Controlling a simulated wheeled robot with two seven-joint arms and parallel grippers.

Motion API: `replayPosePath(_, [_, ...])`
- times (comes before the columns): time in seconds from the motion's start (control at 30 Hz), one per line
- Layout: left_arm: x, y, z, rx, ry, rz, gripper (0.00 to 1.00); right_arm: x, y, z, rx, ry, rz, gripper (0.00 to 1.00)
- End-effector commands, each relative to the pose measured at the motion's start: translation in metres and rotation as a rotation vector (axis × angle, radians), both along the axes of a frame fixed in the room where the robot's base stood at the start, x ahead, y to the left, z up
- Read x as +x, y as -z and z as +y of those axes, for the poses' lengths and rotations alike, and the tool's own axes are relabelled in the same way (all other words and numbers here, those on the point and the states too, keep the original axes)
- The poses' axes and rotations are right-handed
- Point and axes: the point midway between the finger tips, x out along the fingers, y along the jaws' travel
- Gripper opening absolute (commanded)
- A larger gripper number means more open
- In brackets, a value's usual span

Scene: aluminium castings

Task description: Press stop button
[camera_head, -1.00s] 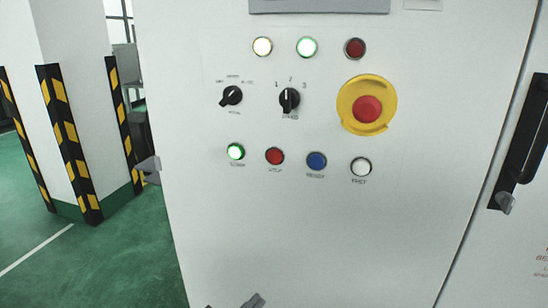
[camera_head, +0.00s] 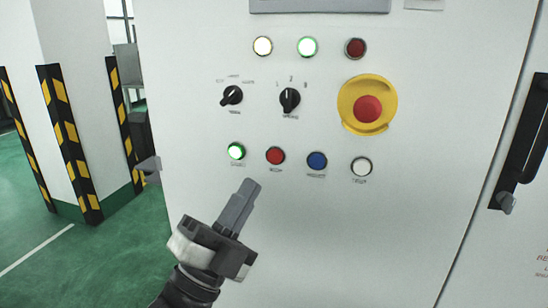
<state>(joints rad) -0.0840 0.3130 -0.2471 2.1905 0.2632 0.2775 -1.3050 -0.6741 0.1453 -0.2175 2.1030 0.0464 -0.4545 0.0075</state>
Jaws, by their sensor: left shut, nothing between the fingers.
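The stop button is a small red button (camera_head: 275,156) in the lower row of the white control cabinet, between a lit green button (camera_head: 236,151) and a blue button (camera_head: 317,160). My left gripper (camera_head: 249,187) is in front of the cabinet, just below and left of the red button. Its fingers are shut with nothing between them and point up toward the button row. In the picture the fingertips are apart from the red button; the depth gap to the panel is hard to tell. My right gripper is not in view.
A large red emergency stop on a yellow ring (camera_head: 367,107) sits at upper right. Two black selector knobs (camera_head: 232,95) and a row of lamps (camera_head: 306,47) are above. A white button (camera_head: 361,167) is at right. A black door handle (camera_head: 522,145) stands out at the right edge.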

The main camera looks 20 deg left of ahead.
Motion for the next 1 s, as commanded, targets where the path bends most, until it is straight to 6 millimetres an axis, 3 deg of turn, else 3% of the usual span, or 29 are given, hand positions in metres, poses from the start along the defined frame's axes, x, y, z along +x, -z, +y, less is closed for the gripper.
replayPosePath(0.53, [0.07, 0.001, -0.002, 0.0, -0.001, 0.0, 0.0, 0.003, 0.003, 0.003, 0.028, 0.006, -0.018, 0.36])
replayPosePath(1.0, [0.082, 0.0, -0.003, 0.0, 0.0, 0.002, 0.0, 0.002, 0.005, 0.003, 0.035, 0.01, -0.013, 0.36])
